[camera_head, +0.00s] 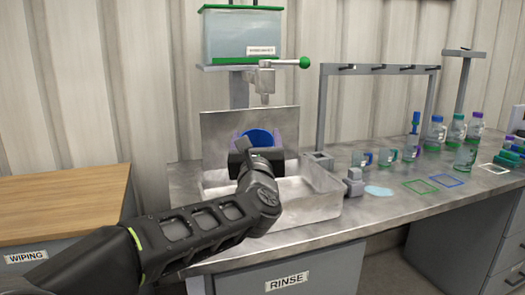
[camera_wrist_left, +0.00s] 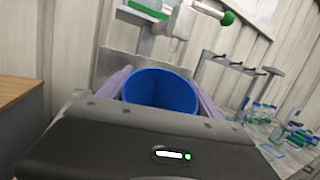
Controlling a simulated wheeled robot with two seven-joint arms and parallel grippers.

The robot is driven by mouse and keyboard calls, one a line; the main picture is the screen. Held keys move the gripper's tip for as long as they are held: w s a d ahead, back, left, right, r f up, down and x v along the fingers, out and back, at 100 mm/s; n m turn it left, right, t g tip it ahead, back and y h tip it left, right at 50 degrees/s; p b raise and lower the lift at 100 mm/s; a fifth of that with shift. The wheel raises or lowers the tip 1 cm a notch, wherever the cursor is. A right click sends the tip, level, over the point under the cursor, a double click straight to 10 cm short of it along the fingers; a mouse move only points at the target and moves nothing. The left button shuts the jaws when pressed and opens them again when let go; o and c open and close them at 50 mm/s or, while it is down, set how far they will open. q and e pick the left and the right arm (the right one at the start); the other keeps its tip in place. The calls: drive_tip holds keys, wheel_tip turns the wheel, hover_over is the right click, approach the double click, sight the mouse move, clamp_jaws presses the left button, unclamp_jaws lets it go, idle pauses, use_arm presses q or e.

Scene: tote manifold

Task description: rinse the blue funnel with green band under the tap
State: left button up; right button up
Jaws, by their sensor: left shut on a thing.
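The blue funnel (camera_head: 258,137) is held at the sink, mostly hidden behind my left gripper (camera_head: 262,142) in the head view. Its wide round mouth (camera_wrist_left: 160,90) faces the left wrist camera, between the two purple-grey fingers. No green band shows on it. My left gripper is shut on the funnel, over the metal basin (camera_head: 318,186). The tap (camera_head: 265,82) has a lever with a green knob (camera_head: 305,62) and stands above the funnel. I cannot see water flowing. My right gripper is not in view.
A tank with a green lid (camera_head: 240,35) stands above the tap. Mugs (camera_head: 388,156), several bottles (camera_head: 457,130), coloured outlines and a pale puddle (camera_head: 379,191) lie along the counter to the right. A rack (camera_head: 380,69) with hooks rises behind. A wooden-topped cabinet (camera_head: 60,205) is at left.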

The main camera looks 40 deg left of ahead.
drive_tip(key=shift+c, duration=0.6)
use_arm(q)
drive_tip(key=shift+w+d+f, duration=0.1)
drive_tip(key=shift+w+d, duration=0.05)
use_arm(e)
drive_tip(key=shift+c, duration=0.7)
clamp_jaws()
use_arm(q)
drive_tip(key=w+d+f+m+t+h, duration=0.2)
drive_tip(key=w+d+f+h, duration=0.25)
drive_tip(key=d+f, duration=0.45)
drive_tip(key=w+d+f+m+t+h, duration=0.1)
drive_tip(key=w+d+f+m+h, duration=0.35)
drive_tip(key=d, duration=0.75)
drive_tip(key=d+f+t+h, duration=0.1)
drive_tip(key=d+f+h, duration=0.15)
drive_tip(key=f, duration=0.65)
drive_tip(key=d+f+h, duration=0.1)
drive_tip(key=d+f, duration=0.3)
drive_tip(key=f, duration=0.4)
drive_tip(key=s+a+f, duration=0.3)
drive_tip(key=s+f, duration=0.1)
drive_tip(key=f, duration=0.4)
drive_tip(key=shift+s+f+m, duration=0.15)
drive_tip(key=shift+m, duration=0.3)
